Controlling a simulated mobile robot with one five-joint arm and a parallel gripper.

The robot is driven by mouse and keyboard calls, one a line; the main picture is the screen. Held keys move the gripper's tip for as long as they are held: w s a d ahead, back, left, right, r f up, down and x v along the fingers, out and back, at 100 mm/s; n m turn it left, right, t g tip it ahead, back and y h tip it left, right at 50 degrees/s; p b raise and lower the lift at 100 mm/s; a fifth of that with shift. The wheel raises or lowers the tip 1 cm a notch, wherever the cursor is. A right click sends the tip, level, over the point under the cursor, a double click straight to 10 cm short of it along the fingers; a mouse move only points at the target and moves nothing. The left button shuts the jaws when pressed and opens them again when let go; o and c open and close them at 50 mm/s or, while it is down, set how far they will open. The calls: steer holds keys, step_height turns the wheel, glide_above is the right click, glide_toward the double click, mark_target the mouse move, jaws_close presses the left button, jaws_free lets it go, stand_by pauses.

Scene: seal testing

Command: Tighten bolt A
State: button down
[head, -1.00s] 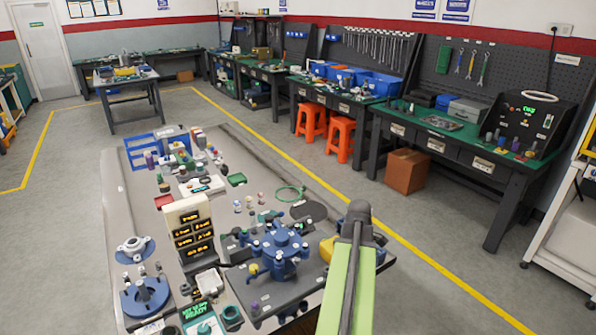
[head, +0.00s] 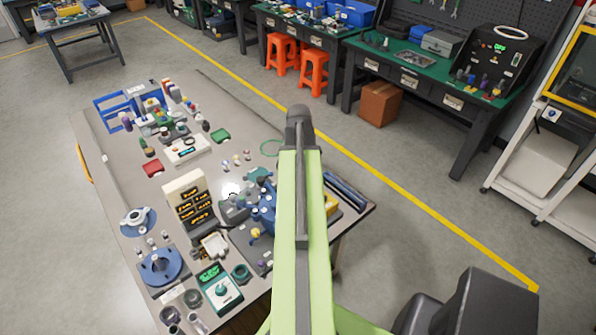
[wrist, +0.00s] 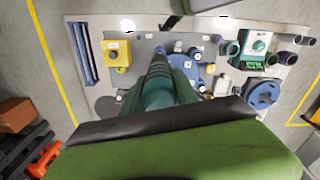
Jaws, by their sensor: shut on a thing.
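In the wrist view my gripper (wrist: 172,90) is shut on a dark, tapered, rod-like tool (wrist: 158,68) that points away from the camera, over the table. The tool's far end overlaps the blue flanged fixture (wrist: 184,72), and I cannot tell whether they touch. In the head view the blue fixture (head: 262,206) stands near the table's right side, partly hidden by my arm. My gripper and the tool are hidden there. Small bolts show on the fixture, but I cannot tell which is bolt A.
A second blue flange (head: 160,267), a tan display block (head: 190,200) and a teal instrument (head: 220,288) crowd the table left of my arm. A yellow box (wrist: 117,53) is near the fixture. Orange stools (head: 313,72) stand beyond.

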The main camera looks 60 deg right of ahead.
steer(key=shift+f+b, duration=2.1)
steer(key=shift+f, duration=0.25)
steer(key=shift+f+b, duration=1.1)
steer(key=shift+b, duration=0.05)
stand_by(0.8)
steer(key=shift+r, duration=0.1)
step_height(320, 180, up, 5)
steer(key=p, duration=0.5)
stand_by(0.4)
